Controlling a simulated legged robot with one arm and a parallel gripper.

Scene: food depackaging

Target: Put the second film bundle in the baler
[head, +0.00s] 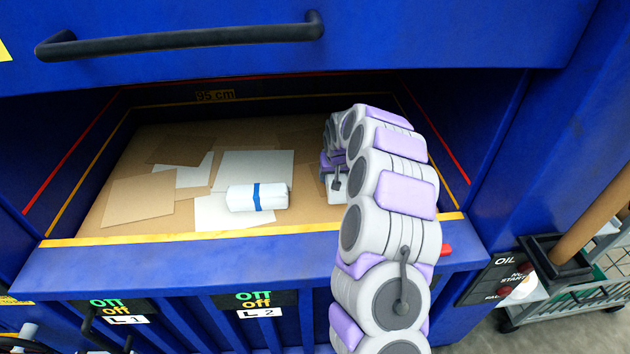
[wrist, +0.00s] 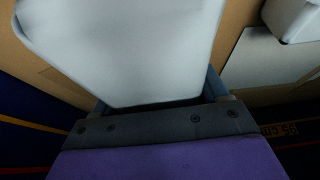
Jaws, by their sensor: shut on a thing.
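The baler (head: 290,262) is blue, with its chamber open at the front. A white film bundle with a blue band (head: 257,197) lies on the sheets in the chamber. Its end also shows at the upper right of the wrist view (wrist: 292,18). My gripper (head: 334,178) is inside the chamber, right of that bundle, mostly hidden behind my arm. In the wrist view my gripper (wrist: 160,100) is shut on another white bundle, the second film bundle (wrist: 120,45). A small white part of it (head: 337,194) shows below the gripper. I cannot tell whether it touches the floor.
Brown and white flat sheets (head: 140,198) cover the chamber floor, with free room at left and back. A yellow-edged sill (head: 200,238) crosses the front. A black handle bar (head: 190,38) is above the opening. A cart (head: 570,300) stands outside at right.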

